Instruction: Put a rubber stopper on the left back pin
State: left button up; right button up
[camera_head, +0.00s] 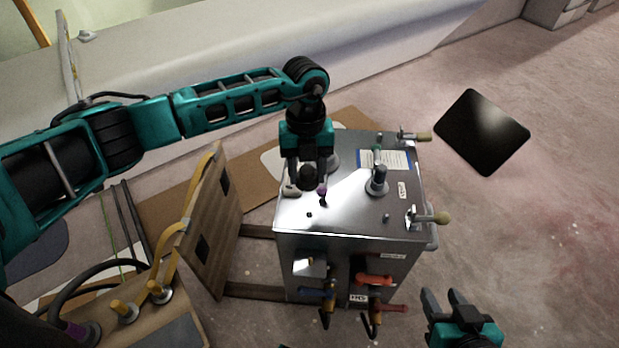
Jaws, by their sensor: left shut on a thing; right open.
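My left gripper (306,187) points down over the left back part of the top of a metal box (345,215). It is shut on a dark round thing (308,174), which looks like a rubber stopper. I cannot tell whether that thing touches a pin; the left back pin is not clearly visible behind the gripper. A small purple and dark piece (322,194) stands on the top just right of the fingers. A small dark spot (310,214) is in front of it. My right gripper (446,298) is open and empty, low in front of the box's right side.
A grey cylindrical fitting (377,182) stands up on the box top, with a blue-edged label (384,160) behind it. Handled clamps (430,217) stick out at right. A wooden panel (215,230) leans at left.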

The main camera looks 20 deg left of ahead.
aim_at(309, 179)
pick_arm(q)
jog(key=n, duration=0.2)
jog(key=f+n, duration=0.1)
jog(key=n, duration=0.1)
jog(key=f+n, duration=0.1)
jog(key=shift+s+d+f+n, duration=0.1)
jog(key=shift+s+d+n, duration=0.15)
jog(key=shift+n, duration=0.15)
jog(key=shift+d+f+n+t+h, duration=0.1)
jog(key=shift+f+n+t+h, duration=0.3)
jog(key=shift+n, duration=0.5)
notch_tip(309, 179, down, 6)
jog(key=b, duration=0.5)
jog(key=shift+r, duration=0.45)
jog(key=shift+p, duration=0.45)
jog(key=shift+f, duration=0.3)
jog(key=shift+f+b, duration=0.35)
jog(key=shift+f, duration=0.25)
